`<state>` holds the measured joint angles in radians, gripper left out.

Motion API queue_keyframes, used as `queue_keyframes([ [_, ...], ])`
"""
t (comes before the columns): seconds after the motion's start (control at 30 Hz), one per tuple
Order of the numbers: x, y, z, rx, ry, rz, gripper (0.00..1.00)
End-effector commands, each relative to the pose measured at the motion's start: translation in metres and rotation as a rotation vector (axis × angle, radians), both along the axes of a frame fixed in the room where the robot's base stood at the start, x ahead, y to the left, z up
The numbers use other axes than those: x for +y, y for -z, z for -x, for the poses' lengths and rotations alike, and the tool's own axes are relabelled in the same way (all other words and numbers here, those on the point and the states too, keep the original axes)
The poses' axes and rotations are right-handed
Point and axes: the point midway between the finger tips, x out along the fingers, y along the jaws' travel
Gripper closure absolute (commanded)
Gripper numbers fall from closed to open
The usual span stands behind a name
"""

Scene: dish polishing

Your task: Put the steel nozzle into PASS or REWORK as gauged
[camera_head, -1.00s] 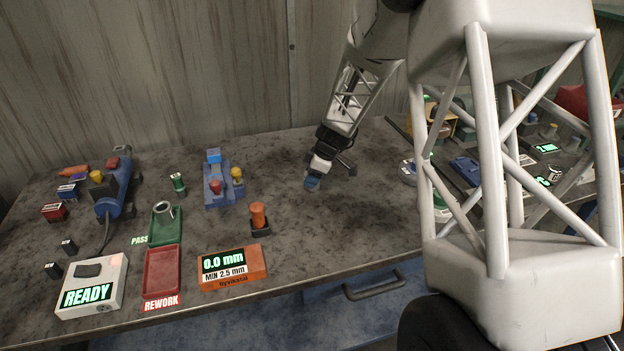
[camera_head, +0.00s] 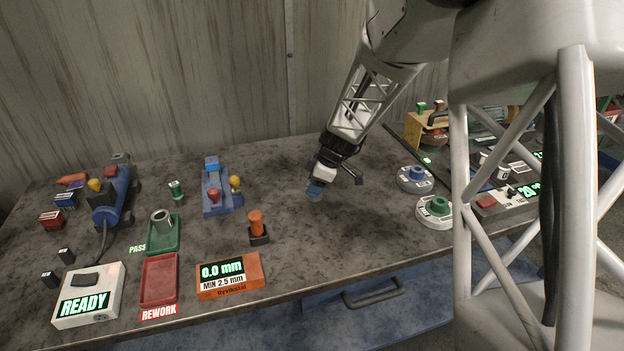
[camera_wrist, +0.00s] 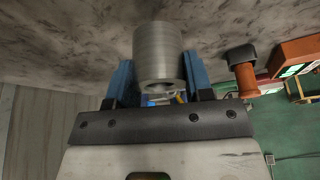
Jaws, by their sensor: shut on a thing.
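In the wrist view a steel nozzle (camera_wrist: 158,55), a grey cylinder with a bore at its near end, sits between the two blue fingers of my gripper (camera_wrist: 160,85). My gripper is shut on it. In the head view my gripper (camera_head: 315,191) hangs over the bare middle of the table, and the nozzle is hidden there. The green PASS tray (camera_head: 164,245) holds another grey hollow cylinder (camera_head: 162,221), upright. The red REWORK tray (camera_head: 159,280) in front of it is empty. The orange gauge box (camera_head: 230,278) reads 0.0 mm, MIN 2.5 mm.
An orange-handled plug (camera_head: 256,224) stands in a dark holder behind the gauge box. A white box (camera_head: 88,297) reads READY. A blue fixture (camera_head: 215,189) stands left of my gripper. Round grey-based fixtures (camera_head: 435,211) are to the right. The table around my gripper is clear.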

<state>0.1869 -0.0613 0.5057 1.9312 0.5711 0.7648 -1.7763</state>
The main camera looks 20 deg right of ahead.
Motion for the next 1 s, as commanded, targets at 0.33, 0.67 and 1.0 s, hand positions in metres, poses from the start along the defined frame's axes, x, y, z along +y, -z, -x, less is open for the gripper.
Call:
queue_keyframes([
  [0.33,0.004,-0.005,0.051,-0.001,0.000,0.000,1.00],
  [0.67,0.007,-0.009,0.086,-0.002,0.000,0.001,1.00],
  [1.0,0.009,-0.010,0.100,-0.001,-0.001,0.001,1.00],
])
